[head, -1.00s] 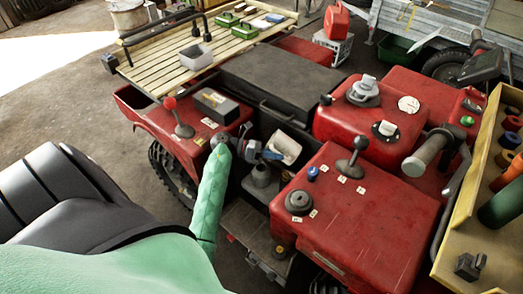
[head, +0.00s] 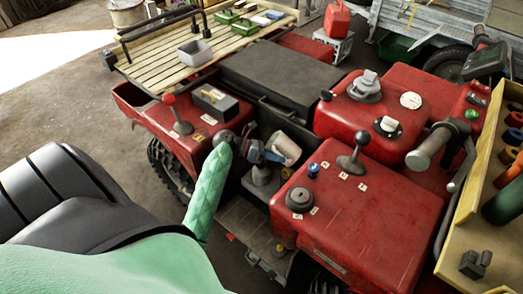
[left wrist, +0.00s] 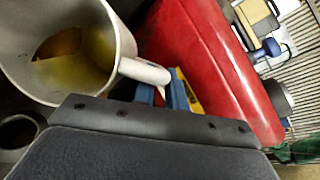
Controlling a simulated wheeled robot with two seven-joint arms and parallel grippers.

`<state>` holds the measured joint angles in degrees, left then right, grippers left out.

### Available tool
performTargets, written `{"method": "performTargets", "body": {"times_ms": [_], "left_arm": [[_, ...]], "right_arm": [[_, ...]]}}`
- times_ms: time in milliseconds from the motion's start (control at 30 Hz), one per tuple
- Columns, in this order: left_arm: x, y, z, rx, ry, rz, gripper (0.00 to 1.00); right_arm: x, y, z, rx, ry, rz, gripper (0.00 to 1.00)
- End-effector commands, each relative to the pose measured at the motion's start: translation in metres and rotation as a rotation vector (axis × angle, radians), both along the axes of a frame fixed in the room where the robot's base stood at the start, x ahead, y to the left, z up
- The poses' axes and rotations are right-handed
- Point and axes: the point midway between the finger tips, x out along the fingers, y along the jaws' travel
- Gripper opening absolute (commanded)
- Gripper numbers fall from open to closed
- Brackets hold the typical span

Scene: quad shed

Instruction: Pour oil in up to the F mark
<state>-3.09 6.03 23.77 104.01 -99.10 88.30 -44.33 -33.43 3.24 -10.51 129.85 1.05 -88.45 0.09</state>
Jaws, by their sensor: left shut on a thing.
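My left gripper (head: 262,154) is shut on the handle of a whitish jug (head: 287,147), over the gap between the red body panels. In the left wrist view, the jug (left wrist: 112,28) shows its open mouth with yellow-brown oil (left wrist: 85,60) inside, and its handle (left wrist: 145,71) lies between the blue finger pads (left wrist: 178,92). A grey upright part (head: 261,180) stands below the jug. A dark round opening (left wrist: 18,131) shows beside the jug in the left wrist view. I see no clear oil stream, and no F mark is readable. My right gripper is out of view.
The red quad body (head: 365,215) closes in the gap on the right. A black lever (head: 357,150) and a red-knobbed lever (head: 176,115) stick up nearby. A slatted rack (head: 160,70) lies behind, and a yellow tray (head: 450,235) stands at right.

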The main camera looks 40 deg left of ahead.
Motion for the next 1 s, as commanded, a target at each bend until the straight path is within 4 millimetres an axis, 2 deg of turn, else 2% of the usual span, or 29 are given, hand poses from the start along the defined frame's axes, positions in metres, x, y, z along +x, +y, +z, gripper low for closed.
{"method": "performTargets", "body": {"times_ms": [467, 667, 1000], "left_arm": [[0.0, 0.0, -0.004, 0.016, 0.003, 0.0, 0.0], [-0.001, -0.002, -0.005, 0.08, 0.016, -0.001, 0.0], [0.0, -0.006, -0.002, 0.221, 0.047, 0.001, 0.0]], "right_arm": [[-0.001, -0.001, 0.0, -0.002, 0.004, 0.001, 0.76], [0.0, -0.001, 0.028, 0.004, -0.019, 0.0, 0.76], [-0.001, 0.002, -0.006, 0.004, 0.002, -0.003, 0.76]]}}
